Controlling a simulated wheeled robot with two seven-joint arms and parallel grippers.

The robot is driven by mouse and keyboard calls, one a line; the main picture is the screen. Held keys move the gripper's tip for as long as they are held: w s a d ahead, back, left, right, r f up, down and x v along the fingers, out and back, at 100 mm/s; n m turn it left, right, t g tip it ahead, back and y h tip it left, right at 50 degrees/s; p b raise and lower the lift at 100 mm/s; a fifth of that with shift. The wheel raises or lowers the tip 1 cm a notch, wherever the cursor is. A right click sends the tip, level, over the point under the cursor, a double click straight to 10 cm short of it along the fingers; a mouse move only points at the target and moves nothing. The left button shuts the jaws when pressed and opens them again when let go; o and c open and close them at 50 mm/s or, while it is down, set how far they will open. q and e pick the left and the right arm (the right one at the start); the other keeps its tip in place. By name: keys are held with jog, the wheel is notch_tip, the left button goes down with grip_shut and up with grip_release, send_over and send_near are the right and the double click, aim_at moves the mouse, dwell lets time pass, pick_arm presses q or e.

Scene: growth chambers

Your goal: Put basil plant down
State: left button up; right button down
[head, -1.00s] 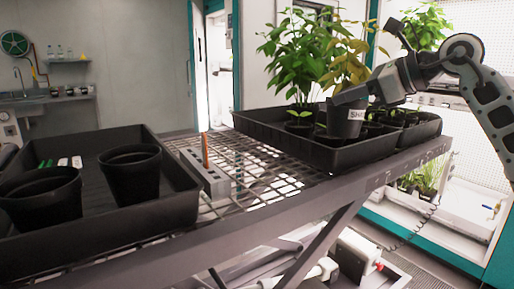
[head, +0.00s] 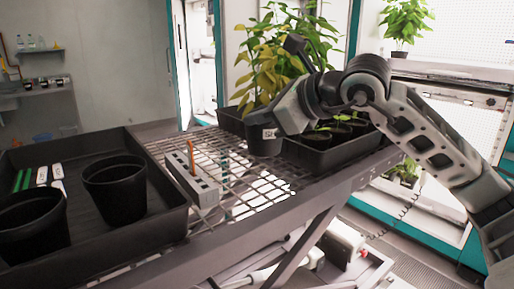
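The basil plant, in a dark pot (head: 263,141) with a white label and yellow-green leaves (head: 262,68), is in the middle of the head view. My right gripper (head: 276,122) is shut on the pot, reaching in from the right. The pot is in front of the near left part of the black plant tray (head: 318,158), over the wire-mesh bench (head: 235,178); I cannot tell its exact height. The far finger is hidden behind the pot and leaves. My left gripper is not in view.
A black tray (head: 160,221) at the left holds two empty pots (head: 117,190) and plant tags (head: 42,175). A grey block with an orange-handled tool (head: 193,178) stands on the mesh between the trays. Small seedlings (head: 333,130) and a green plant fill the right tray.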

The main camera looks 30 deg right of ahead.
jog(key=w, duration=0.1)
jog(key=w+d+f, duration=0.1)
jog(key=w+d, duration=0.1)
jog(key=w, duration=0.1)
jog(key=shift+d+f+p, duration=0.25)
jog(key=shift+f+p, duration=0.1)
jog(key=shift+p, duration=0.05)
jog(key=w+f, duration=0.1)
jog(key=f, duration=0.2)
jog(key=w+d+f, duration=0.1)
jog(key=f, duration=0.2)
jog(key=w+d+f+p, duration=0.1)
jog(key=w+f, duration=0.1)
jog(key=f, duration=0.1)
jog(key=shift+d, duration=0.25)
jog(key=c, duration=1.8)
grip_release()
jog(key=shift+f, duration=0.1)
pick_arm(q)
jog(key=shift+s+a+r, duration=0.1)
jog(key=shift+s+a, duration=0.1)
pick_arm(e)
jog(key=shift+o, duration=0.9)
jog(key=shift+s, duration=0.1)
